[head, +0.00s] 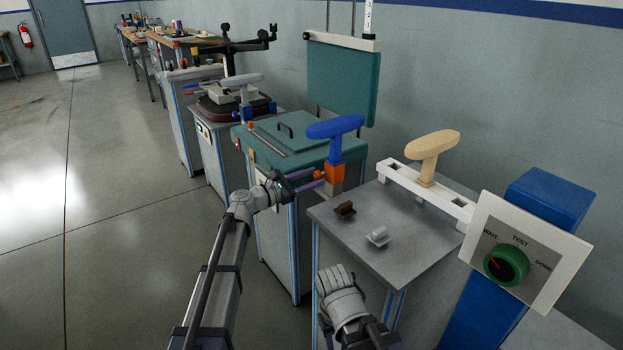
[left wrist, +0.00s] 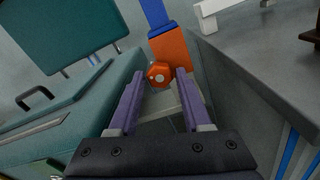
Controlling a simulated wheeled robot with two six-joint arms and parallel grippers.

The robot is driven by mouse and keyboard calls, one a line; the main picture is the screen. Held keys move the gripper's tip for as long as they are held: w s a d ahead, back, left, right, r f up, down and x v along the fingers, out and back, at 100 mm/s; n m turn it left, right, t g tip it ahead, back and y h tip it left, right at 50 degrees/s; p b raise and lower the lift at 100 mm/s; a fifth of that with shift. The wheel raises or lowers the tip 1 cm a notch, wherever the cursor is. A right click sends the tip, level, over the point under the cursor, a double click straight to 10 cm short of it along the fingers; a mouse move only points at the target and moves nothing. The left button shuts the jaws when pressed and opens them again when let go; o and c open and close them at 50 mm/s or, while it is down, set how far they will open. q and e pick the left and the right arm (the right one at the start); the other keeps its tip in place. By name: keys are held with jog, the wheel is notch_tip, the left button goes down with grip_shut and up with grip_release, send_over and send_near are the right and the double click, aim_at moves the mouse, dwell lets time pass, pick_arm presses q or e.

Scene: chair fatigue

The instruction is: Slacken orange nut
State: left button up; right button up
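The orange nut (left wrist: 158,74) is a small round knob on the face of an orange block (left wrist: 172,50) under a blue post. In the head view the orange block (head: 334,173) sits below the blue T-shaped chair part (head: 335,127). My left gripper (head: 320,179) points at it from the left, its purple fingers apart. In the left wrist view the left gripper (left wrist: 159,74) is open, with the nut between or just beyond its fingertips; I cannot tell if they touch. Only grey links of my right arm show at the bottom; its fingers are not visible.
A teal machine (head: 290,145) stands close beside my left gripper. A grey bench (head: 400,240) is to the right, with a brown block (head: 345,210), a small grey part (head: 379,236) and a tan T-shaped part (head: 432,150). A dial panel (head: 520,255) stands at far right. Open floor lies left.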

pick_arm(q)
jog(key=o, duration=0.3)
jog(key=v, duration=0.7)
jog(key=shift+s+a, duration=0.25)
jog(key=shift+a, duration=0.05)
